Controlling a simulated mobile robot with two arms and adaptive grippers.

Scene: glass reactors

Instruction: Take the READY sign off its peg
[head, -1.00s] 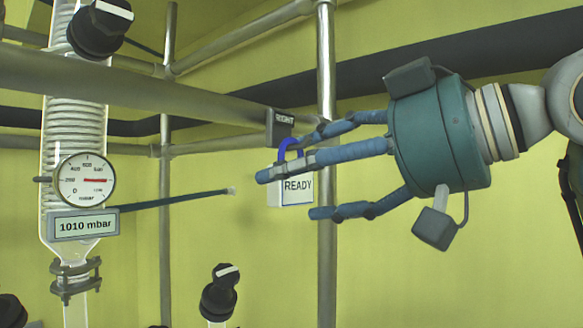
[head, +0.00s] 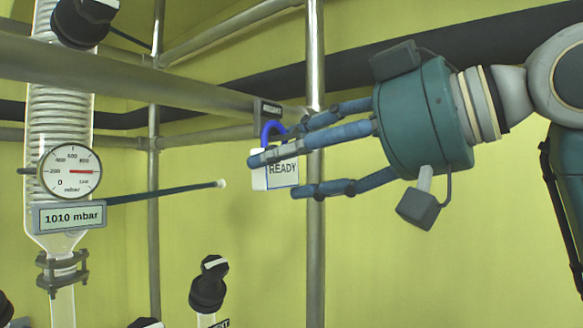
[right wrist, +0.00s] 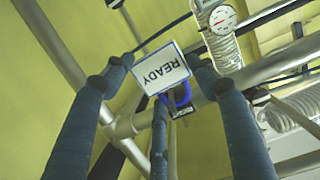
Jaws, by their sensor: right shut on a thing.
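The READY sign (head: 284,170) is a small white plate with a blue border and a blue loop (head: 270,130) at its top. It hangs upright just below a dark label block (head: 268,109) on the horizontal bar. My right gripper (head: 276,173) comes from the right and is shut on the sign, its blue fingers on either side of it. In the right wrist view the sign (right wrist: 161,70) sits between the fingers, with the loop (right wrist: 181,96) beside the label block. The peg itself is hidden, so I cannot tell how the loop sits on it. My left gripper is not in view.
A thin dark rod (head: 165,191) with a pale tip points toward the sign from the left. A glass column with a pressure gauge (head: 69,171) and a 1010 mbar plate (head: 70,216) stands at left. A vertical metal post (head: 315,250) passes behind the fingers.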

